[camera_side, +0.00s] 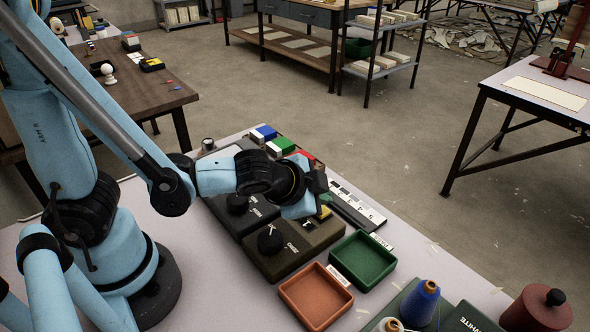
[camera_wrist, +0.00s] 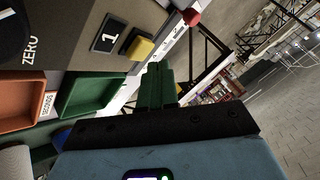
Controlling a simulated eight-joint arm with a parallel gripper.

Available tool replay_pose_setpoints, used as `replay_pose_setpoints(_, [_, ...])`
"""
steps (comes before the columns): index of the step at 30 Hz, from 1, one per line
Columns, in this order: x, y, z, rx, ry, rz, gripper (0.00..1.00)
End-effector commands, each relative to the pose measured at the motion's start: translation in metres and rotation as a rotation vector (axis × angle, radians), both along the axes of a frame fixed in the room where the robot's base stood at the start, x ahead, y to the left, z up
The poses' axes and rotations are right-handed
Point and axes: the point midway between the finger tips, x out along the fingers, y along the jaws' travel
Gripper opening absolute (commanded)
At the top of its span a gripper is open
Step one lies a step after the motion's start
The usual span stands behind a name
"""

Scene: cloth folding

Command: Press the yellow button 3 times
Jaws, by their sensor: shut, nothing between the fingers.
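The yellow button (camera_wrist: 139,48) sits on a dark box in the wrist view, beside a dark panel showing a white "1" (camera_wrist: 108,35). In the side view only a small part of the yellow button (camera_side: 325,211) shows below my wrist. My gripper (camera_wrist: 156,68) has its green fingers shut together and empty. The fingertips are close to the yellow button, just below and right of it in the wrist view. I cannot tell whether they touch it. In the side view my gripper (camera_side: 321,194) is over the right end of the dark box, and its fingertips are mostly hidden.
A dark box with a "ZERO" knob (camera_side: 270,240) stands beside a green tray (camera_side: 383,276) and an orange tray (camera_side: 296,308). Green and blue blocks (camera_side: 264,131) lie behind. A printed strip (camera_side: 358,201) lies on the right. Thread spools (camera_side: 420,303) stand at the front right.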

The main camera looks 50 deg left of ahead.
Motion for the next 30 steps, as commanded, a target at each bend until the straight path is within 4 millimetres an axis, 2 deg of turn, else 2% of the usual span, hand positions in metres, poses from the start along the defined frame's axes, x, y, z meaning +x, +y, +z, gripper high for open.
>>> replay_pose_setpoints(9, [0.000,0.000,-0.008,0.000,0.000,0.000,0.00])
replay_pose_setpoints(30, [0.000,0.000,-0.012,0.000,0.000,0.000,0.00])
